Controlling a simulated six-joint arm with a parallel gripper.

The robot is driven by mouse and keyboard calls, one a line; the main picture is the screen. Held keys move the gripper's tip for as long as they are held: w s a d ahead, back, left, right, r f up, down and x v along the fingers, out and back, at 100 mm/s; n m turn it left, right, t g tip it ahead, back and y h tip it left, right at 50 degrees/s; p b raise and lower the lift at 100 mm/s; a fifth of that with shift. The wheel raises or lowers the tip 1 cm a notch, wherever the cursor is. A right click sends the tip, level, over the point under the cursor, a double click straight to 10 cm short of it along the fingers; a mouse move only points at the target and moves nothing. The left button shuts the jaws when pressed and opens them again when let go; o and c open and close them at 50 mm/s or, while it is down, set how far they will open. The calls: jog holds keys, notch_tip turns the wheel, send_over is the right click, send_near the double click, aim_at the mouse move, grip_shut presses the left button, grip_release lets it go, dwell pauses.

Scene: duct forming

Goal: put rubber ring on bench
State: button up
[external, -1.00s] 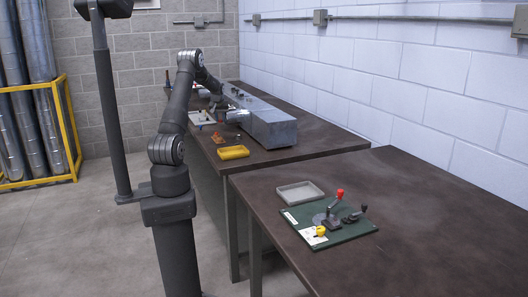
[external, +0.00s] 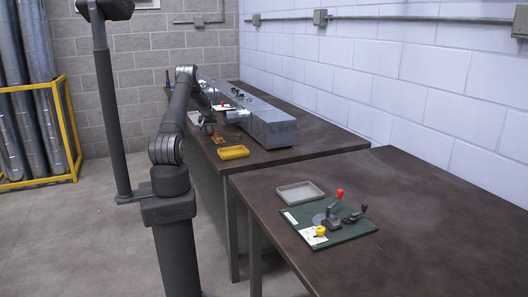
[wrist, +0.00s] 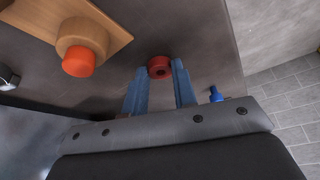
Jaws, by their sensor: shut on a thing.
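The rubber ring (wrist: 160,67) is red with a dark hole and shows at the upper middle of the wrist view. My gripper (wrist: 160,75) is shut on it, with a blue finger on each side. The dark bench (wrist: 190,30) lies behind the ring; I cannot tell whether the ring touches it. In the external view the bench (external: 310,140) runs along the white wall. My gripper is small there, low over the bench's left side, and the ring cannot be made out.
A wooden board (wrist: 95,20) with an orange-capped round piece (wrist: 80,60) is left of the ring. A small blue object (wrist: 216,94) is at right.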

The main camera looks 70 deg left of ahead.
jog(key=shift+f, duration=0.15)
jog(key=o, duration=1)
jog(key=shift+c, duration=0.2)
jog(key=shift+r, duration=0.25)
jog(key=v, duration=1.1)
jog(key=shift+r, duration=0.4)
jog(key=shift+d+f, duration=0.1)
jog(key=shift+d, duration=0.05)
